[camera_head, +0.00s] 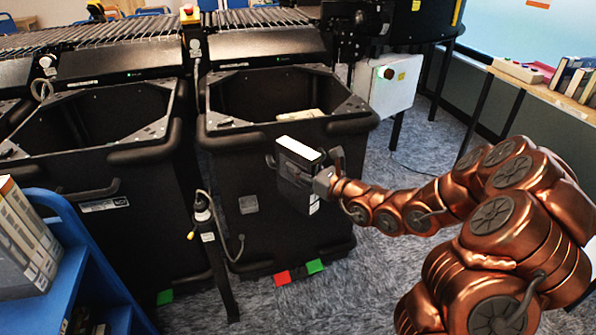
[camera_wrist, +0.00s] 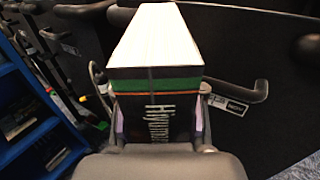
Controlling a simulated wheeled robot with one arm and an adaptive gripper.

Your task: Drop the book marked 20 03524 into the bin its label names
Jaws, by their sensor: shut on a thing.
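My gripper (camera_head: 322,178) is shut on a dark book (camera_head: 297,170) with white page edges facing up. It holds the book upright in front of the near wall of the right black bin (camera_head: 250,150), below the bin's rim. In the wrist view the book (camera_wrist: 158,82) shows its white pages, a dark cover with green and orange bands, and partly readable lettering. No number 20 03524 can be read. A second black bin (camera_head: 100,165) stands to the left.
A blue cart (camera_head: 85,265) with books (camera_head: 25,240) stands at the lower left. A post (camera_head: 215,250) stands between the bins. Roller conveyors (camera_head: 110,37) run behind them. A shelf with books (camera_head: 575,80) is at the upper right. Carpet is open below the arm.

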